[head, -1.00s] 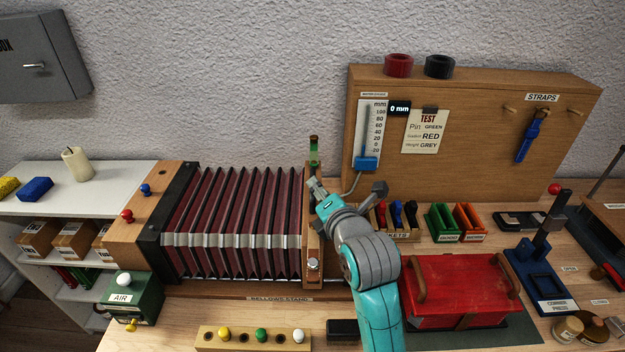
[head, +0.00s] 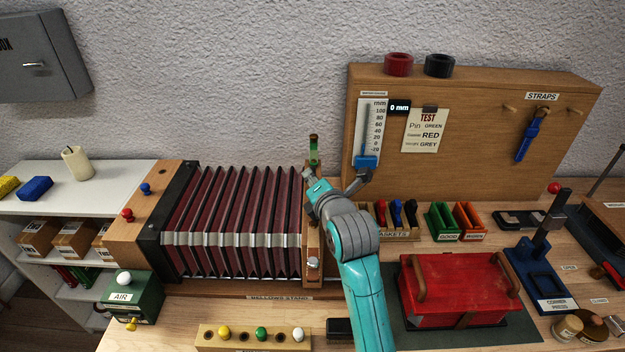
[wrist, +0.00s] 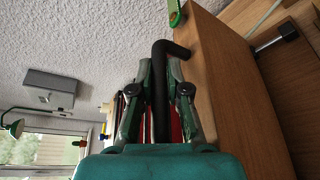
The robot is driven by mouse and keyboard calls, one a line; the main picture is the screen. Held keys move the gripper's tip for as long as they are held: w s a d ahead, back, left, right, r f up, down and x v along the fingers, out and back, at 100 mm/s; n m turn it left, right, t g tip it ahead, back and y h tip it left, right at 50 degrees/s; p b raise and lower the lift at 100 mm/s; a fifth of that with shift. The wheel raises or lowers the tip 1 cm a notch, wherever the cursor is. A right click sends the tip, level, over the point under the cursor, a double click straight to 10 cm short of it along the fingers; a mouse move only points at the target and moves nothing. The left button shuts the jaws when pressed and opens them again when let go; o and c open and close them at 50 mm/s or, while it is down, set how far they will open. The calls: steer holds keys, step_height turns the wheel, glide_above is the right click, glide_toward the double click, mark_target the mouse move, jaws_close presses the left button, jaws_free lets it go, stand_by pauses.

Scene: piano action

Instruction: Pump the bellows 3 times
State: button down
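The bellows (head: 232,215) lies on its stand on the bench, with dark red pleats and a pale band, spread wide between a wooden block at left and an upright wooden end board (head: 313,240) at right. In the wrist view, a black bent handle (wrist: 162,100) comes off the wooden end board (wrist: 225,75) and runs between the fingers. My gripper (wrist: 160,75) appears shut on this handle, with a finger close on each side. In the head view my gripper (head: 310,184) is at the upper part of the end board, and my wrist hides the handle.
A water gauge (head: 370,130) with a 0 mm display stands behind on a wooden panel. A red box (head: 460,290) is right of my arm, and a pin rack (head: 255,338) is in front. A green AIR box (head: 130,298) is at left.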

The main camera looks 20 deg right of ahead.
steer(key=w+a, duration=0.3)
steer(key=a, duration=0.8)
steer(key=w+a, duration=0.4)
steer(key=a, duration=0.8)
steer(key=shift+w+a, duration=0.25)
steer(key=c, duration=1.2)
jaws_free()
steer(key=shift+a, duration=0.15)
steer(key=shift+o, duration=0.2)
steer(key=shift+s, duration=0.1)
